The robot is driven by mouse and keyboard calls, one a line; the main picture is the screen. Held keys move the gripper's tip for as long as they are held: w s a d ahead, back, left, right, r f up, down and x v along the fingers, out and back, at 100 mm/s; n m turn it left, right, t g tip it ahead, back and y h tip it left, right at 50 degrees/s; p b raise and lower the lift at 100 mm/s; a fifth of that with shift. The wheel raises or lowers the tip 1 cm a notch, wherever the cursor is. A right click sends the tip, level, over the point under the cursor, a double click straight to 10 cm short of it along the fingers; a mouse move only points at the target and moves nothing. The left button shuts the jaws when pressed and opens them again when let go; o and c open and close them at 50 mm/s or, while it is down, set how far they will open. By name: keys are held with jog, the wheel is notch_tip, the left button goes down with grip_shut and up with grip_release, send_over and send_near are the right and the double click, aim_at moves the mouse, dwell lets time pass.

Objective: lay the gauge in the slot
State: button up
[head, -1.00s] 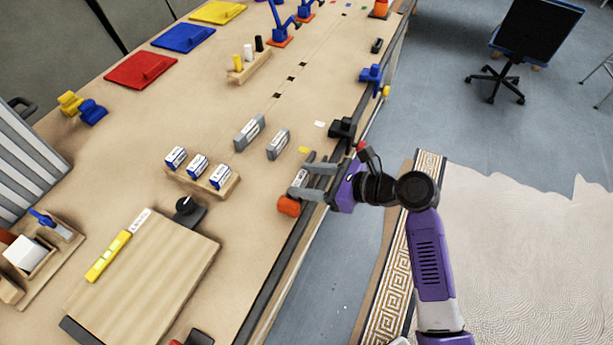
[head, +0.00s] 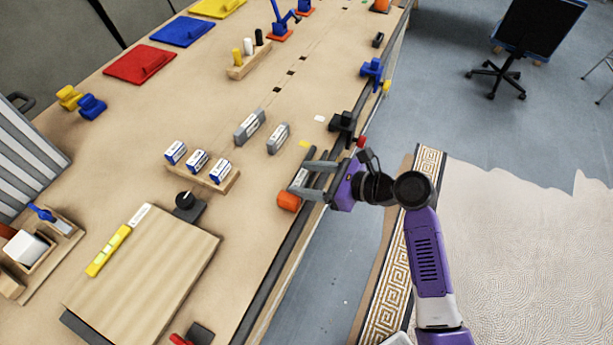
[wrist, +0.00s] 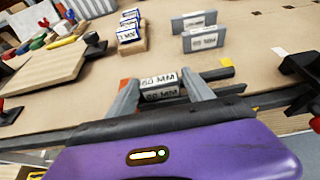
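The gauge, a small grey block with "60 MM" labels (wrist: 160,88), sits between the two fingertips of my gripper (wrist: 161,84) in the wrist view. Both fingers appear to touch its ends. In the head view the gauge (head: 300,178) shows partly between the fingers of my gripper (head: 305,180), near the table's front edge. It is at or just above two dark parallel bars (head: 318,157), which look like the slot. An orange end piece (head: 288,201) is beside the near finger. Whether the gauge rests on the slot floor is hidden.
Two grey labelled blocks (head: 278,138) stand behind on the table. A wooden rack (head: 228,185) holds blue-and-white blocks. A black fixture (head: 342,122) stands to the upper right along the edge. A wooden board (head: 150,265) lies at lower left.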

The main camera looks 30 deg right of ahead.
jog(key=shift+o, duration=0.6)
jog(key=shift+a, duration=0.2)
jog(key=shift+s+a+f, duration=0.1)
jog(key=b+v, duration=0.1)
jog(key=v, duration=0.7)
jog(key=shift+d, duration=0.3)
jog(key=shift+w, duration=0.25)
